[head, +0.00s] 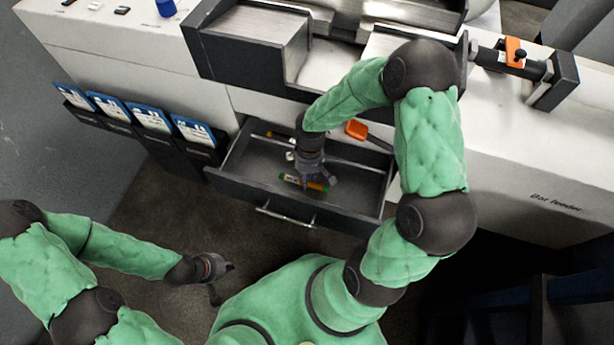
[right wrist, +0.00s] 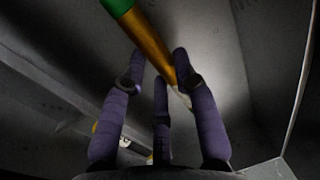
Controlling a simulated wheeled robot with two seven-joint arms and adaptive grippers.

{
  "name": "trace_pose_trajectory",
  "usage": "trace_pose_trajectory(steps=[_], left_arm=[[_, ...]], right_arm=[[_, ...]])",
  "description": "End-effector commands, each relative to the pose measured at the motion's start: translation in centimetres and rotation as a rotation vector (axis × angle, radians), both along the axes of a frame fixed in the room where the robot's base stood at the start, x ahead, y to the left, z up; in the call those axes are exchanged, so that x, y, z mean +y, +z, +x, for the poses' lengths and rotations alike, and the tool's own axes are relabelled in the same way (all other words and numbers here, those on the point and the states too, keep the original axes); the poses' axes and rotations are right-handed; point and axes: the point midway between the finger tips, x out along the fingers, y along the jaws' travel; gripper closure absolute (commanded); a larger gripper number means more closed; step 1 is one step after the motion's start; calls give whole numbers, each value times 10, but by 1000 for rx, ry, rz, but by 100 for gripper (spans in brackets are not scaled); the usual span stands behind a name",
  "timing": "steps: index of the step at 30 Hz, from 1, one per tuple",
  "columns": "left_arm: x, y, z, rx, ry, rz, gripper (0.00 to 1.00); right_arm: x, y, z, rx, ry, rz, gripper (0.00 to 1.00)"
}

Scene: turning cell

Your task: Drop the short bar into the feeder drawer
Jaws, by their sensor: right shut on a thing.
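The short bar (head: 303,182), green at one end and orange-gold along its length, is in my right gripper (head: 316,181). In the right wrist view, the bar (right wrist: 150,42) runs slantwise between the purple finger pads of the right gripper (right wrist: 160,75). The right gripper is shut on it. In the head view both are over the inside of the open feeder drawer (head: 242,189); the gap to the drawer floor cannot be judged. My left gripper (head: 222,279) is empty, with its fingers apart, low at the left, away from the drawer.
An orange-handled item (head: 357,130) lies at the drawer's back edge. Small items, one yellow-tipped, lie near the drawer's back left. Blue-topped card holders (head: 151,120) line the cabinet left of the drawer. The bar feeder (head: 245,55) stands above. The floor before the drawer is clear.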

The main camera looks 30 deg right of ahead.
Motion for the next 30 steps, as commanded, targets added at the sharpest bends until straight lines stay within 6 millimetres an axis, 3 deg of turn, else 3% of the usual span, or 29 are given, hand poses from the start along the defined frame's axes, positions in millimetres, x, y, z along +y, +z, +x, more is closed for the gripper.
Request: trace_pose_trajectory(steps=[8,9,11,23,30], left_arm=[[0,-3,0,0,0,0,100],[0,-3,0,0,0,0,100],[0,-3,0,0,0,0,100],[0,-1,0,0,0,0,100],[0,16,0,0,0,0,100]], right_arm=[[0,-4,0,-1,0,0,100],[0,-5,0,0,0,0,62],[0,-4,0,0,0,0,47],[0,-1,0,0,0,0,47],[-3,32,3,-3,0,-1,47]])
